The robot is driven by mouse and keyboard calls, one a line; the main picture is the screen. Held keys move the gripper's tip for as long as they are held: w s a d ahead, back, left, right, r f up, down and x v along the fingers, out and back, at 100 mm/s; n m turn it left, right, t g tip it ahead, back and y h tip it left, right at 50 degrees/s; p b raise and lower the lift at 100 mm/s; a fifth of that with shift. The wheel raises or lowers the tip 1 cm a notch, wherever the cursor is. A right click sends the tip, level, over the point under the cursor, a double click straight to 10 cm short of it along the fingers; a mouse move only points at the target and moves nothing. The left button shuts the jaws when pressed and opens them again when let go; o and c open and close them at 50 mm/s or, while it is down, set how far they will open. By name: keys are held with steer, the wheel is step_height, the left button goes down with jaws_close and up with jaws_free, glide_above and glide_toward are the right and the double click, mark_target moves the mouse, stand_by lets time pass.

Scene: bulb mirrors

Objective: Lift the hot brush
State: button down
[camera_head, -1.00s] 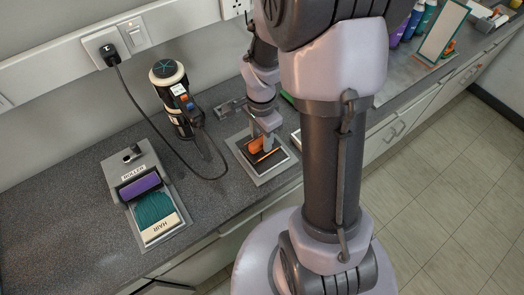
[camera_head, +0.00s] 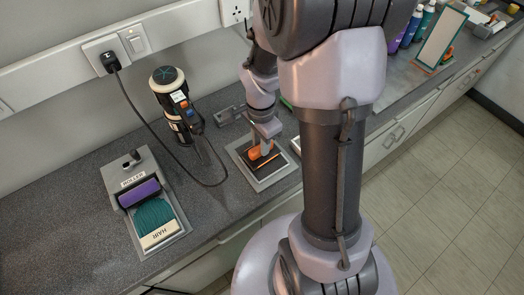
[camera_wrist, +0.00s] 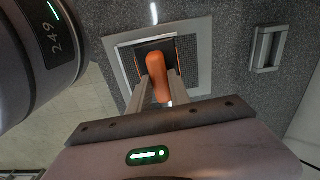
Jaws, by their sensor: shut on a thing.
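An orange handle (camera_head: 262,150), which I take for the hot brush, is at the grey-framed tray (camera_head: 279,180) in the head view. In the wrist view the orange handle (camera_wrist: 159,66) lies between the two fingers over the tray's dark inset. My gripper (camera_head: 265,138) points down over the tray and is shut on the handle; its fingers also show in the wrist view (camera_wrist: 160,82). The rest of the held thing is hidden or too small to make out. I cannot tell whether it is clear of the tray.
A black device (camera_head: 178,112) with a cord stands behind left of the tray. A tray marked "HAIR" (camera_head: 177,240) holds a purple roller (camera_head: 139,191) and teal strands. A mirror (camera_head: 440,38) and bottles stand at the back right.

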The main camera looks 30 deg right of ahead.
steer(key=shift+r, duration=0.1)
step_height(320, 180, up, 7)
steer(key=p, duration=0.5)
steer(key=shift+p, duration=0.3)
